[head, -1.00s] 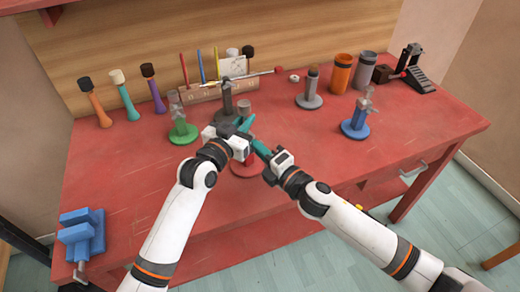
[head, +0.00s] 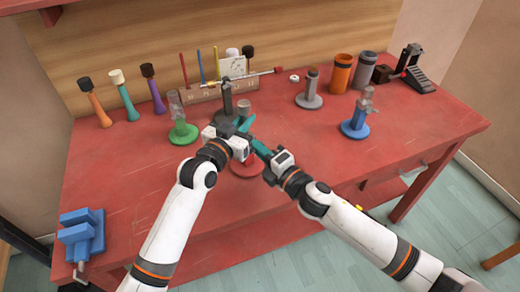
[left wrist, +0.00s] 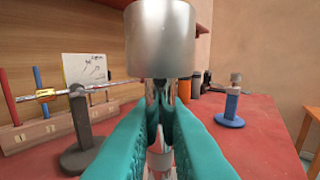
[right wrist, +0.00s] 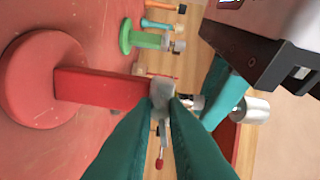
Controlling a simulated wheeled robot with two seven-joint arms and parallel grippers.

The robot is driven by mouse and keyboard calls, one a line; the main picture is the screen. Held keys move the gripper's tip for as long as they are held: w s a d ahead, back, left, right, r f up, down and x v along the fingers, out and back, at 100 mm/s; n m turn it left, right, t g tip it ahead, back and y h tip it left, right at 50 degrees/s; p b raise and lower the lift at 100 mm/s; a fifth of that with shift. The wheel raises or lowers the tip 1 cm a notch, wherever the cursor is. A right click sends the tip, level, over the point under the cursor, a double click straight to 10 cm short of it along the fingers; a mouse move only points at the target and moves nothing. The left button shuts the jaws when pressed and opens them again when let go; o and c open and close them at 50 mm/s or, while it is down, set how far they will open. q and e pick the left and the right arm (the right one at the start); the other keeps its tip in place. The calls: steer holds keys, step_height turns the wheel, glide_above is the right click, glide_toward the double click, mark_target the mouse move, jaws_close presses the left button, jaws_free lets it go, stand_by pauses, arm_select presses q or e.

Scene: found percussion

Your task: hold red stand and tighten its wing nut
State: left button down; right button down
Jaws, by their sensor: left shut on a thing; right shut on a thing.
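The red stand shows its round base (head: 247,170) below my grippers in the head view. In the right wrist view its base (right wrist: 42,80) and red post (right wrist: 105,88) lie sideways, with a grey collar at the post's top. My left gripper (head: 248,122) is shut on the stand's shiny rod (left wrist: 160,92), just under a silver cylinder (left wrist: 160,40). My right gripper (right wrist: 168,102) is shut at the collar (right wrist: 162,92), where the wing nut is; its fingertips mostly hide the nut. In the head view both grippers hide the stand's upper part.
A green stand (head: 183,133) is at left, a blue stand (head: 355,129) at right and a grey stand (head: 309,101) behind. A dark stand (left wrist: 84,125) is close by my left gripper. A rack (head: 210,92) stands at the back.

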steer(key=shift+f, duration=0.1)
steer(key=c, duration=1.6)
jaws_free()
steer(key=v, duration=1.2)
